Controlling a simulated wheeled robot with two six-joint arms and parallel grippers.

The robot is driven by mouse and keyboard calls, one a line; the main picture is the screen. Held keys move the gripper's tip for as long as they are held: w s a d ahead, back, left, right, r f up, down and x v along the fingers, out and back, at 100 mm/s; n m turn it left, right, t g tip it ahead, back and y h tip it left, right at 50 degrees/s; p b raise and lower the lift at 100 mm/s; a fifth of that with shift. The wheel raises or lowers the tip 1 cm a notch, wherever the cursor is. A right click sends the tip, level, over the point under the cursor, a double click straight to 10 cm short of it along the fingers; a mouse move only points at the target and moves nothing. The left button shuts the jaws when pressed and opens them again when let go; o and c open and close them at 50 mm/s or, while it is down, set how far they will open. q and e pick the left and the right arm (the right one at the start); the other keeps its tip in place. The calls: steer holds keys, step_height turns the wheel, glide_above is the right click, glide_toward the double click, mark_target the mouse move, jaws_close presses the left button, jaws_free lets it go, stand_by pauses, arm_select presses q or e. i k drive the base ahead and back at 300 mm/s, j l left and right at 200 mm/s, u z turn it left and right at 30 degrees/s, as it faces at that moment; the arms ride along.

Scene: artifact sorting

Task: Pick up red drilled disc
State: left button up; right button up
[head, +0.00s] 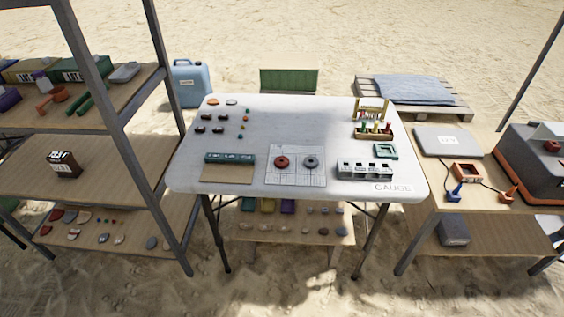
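A red disc (281,162) with a hole in its middle lies flat on a white gridded sheet (297,179) on the white table. A grey disc (311,162) with a hole lies beside it to the right, apart from it. Neither of my grippers shows in the head view, and nothing covers the red disc.
The white table (300,120) also holds a green-topped box (229,157) left of the sheet, a white slotted block (366,170) to the right and a peg tray (373,131) behind. Shelves (100,165) stand left. A side table (425,197) stands right.

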mark_target(281, 162)
steer(key=i+l+u, duration=0.3)
steer(key=i+l, duration=0.15)
steer(key=l, duration=0.3)
steer(key=i+l+u, duration=0.15)
steer(key=l, duration=0.2)
